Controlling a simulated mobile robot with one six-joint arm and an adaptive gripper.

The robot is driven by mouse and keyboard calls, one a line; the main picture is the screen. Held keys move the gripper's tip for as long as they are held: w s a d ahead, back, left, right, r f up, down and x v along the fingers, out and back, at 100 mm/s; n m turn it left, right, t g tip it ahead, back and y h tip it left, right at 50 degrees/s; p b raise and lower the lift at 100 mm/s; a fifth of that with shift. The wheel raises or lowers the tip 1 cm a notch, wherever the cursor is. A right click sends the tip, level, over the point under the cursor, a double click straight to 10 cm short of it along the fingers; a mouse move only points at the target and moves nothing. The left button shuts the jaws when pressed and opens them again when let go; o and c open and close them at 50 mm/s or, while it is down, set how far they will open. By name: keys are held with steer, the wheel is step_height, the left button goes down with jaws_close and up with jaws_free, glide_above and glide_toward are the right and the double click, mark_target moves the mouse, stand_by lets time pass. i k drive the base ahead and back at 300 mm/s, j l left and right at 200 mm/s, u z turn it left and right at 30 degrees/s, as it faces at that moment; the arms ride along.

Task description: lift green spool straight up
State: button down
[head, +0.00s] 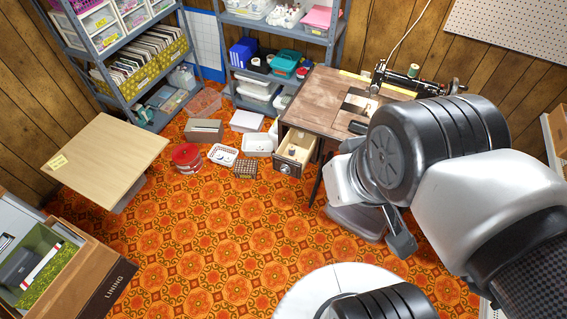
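A small green spool (413,71) stands upright on top of the black sewing machine (396,80) at the upper right. The machine sits on a brown wooden sewing table (325,88). My arm fills the right side of the view and covers the table's right part. A dark grey finger-like part of my gripper (401,234) hangs below the arm, in front of the table and well below the spool in the picture. The rest of the gripper is hidden by the arm, so its opening and anything in it cannot be seen.
The table's drawer (295,151) is pulled out, with small items inside. Several boxes and trays and a red tub (186,157) lie on the orange patterned floor. A pale wooden table (112,156) stands at left. Shelves (262,60) line the back wall. The middle floor is clear.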

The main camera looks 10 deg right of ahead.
mark_target(413, 69)
steer(key=i+l+z, duration=0.45)
steer(key=i, duration=0.5)
steer(key=i+l+z, duration=0.25)
steer(key=i, duration=0.2)
